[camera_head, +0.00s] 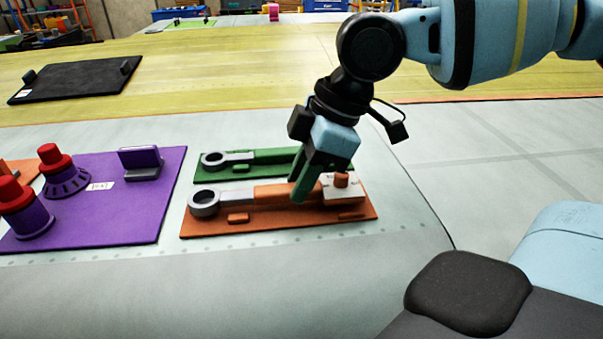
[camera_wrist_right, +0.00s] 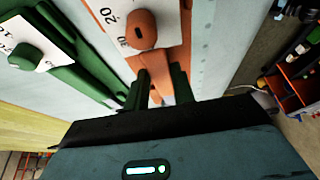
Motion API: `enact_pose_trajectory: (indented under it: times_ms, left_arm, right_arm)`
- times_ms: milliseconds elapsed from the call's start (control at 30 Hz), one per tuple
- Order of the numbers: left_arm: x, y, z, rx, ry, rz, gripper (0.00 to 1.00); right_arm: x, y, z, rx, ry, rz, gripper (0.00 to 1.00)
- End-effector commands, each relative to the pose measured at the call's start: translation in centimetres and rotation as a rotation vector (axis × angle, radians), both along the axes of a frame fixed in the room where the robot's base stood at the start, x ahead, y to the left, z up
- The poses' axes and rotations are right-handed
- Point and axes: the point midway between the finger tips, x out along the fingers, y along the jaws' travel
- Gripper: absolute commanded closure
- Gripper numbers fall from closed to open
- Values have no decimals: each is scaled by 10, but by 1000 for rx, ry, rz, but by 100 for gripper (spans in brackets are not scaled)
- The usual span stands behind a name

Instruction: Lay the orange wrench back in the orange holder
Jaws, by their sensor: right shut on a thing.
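The orange wrench (camera_head: 270,194) has a grey ring end at the left and an orange handle. It lies along the orange holder (camera_head: 285,224), a flat plate with small raised blocks and a knob on a white scale plate (camera_head: 343,190). I cannot tell whether it rests fully on the holder. My right gripper (camera_head: 302,188) points down, its green fingers shut on the handle near the scale plate. In the right wrist view, the gripper (camera_wrist_right: 163,92) has orange between its fingers, and the orange knob (camera_wrist_right: 140,30) shows beyond. My left gripper is not in view.
A green holder with a green wrench (camera_head: 255,158) lies just behind the orange one. A purple board (camera_head: 125,215) with red-topped parts stands to the left. A black tray (camera_head: 75,80) lies farther back. The pale surface in front is clear.

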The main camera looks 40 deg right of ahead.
Motion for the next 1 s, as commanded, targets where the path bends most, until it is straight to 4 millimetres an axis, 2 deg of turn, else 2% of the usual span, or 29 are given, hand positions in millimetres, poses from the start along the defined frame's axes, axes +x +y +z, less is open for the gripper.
enact_pose_trajectory:
  times_ms: [800, 833, 1000]
  left_arm:
    - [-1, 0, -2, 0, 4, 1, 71]
    - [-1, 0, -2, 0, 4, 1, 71]
    - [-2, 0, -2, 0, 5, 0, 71]
  right_arm:
    - [1, 0, -11, 2, -3, -1, 100]
    - [1, 0, -11, 2, -3, -1, 74]
    - [0, 0, -11, 1, -2, 0, 51]
